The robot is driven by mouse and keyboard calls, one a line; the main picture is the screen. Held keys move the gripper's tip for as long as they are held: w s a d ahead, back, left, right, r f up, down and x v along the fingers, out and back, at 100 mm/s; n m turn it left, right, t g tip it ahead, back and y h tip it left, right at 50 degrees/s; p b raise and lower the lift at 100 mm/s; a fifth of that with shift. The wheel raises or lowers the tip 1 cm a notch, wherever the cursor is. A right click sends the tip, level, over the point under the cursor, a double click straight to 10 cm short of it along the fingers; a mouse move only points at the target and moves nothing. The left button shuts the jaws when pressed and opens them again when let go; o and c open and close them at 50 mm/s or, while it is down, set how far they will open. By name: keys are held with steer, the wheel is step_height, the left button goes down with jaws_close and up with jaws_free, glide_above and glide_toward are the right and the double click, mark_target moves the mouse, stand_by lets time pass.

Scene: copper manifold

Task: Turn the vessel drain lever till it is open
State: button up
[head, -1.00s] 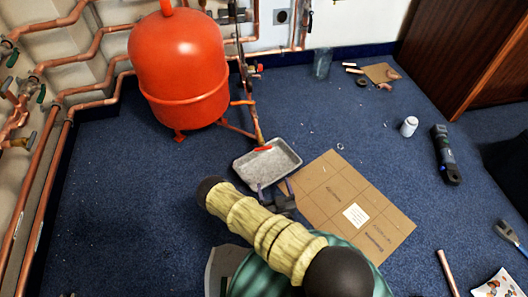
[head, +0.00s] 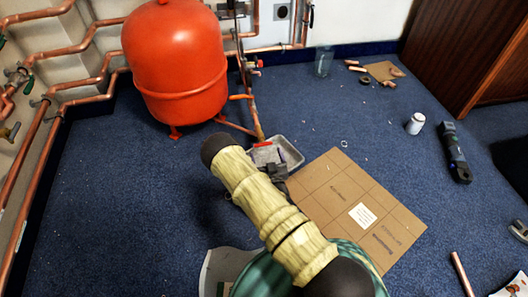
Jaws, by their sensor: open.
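The red expansion vessel (head: 175,65) stands on short legs at the back left. A copper drain pipe (head: 257,125) comes down to its right, with a small red lever (head: 263,144) at its low end, lying roughly sideways. A grey metal tray (head: 291,152) sits on the carpet beneath the lever. My gripper (head: 272,162) is open and empty, over the tray and just on the near side of the lever. I cannot tell whether it touches the lever. My arm hides the near part of the tray and part of the gripper.
A flat cardboard sheet (head: 345,215) lies right of the tray. A white bottle (head: 415,124), a dark tool (head: 454,150) and a glass jar (head: 323,62) stand or lie farther right. Copper pipes (head: 45,145) line the left wall. Blue carpet on the left is clear.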

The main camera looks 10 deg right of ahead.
mark_target(264, 146)
steer(key=w+b, duration=0.2)
steer(key=w, duration=0.1)
steer(key=shift+w+f, duration=0.15)
steer(key=shift+w, duration=0.65)
steer(key=shift+c, duration=0.3)
steer(key=c, duration=0.9)
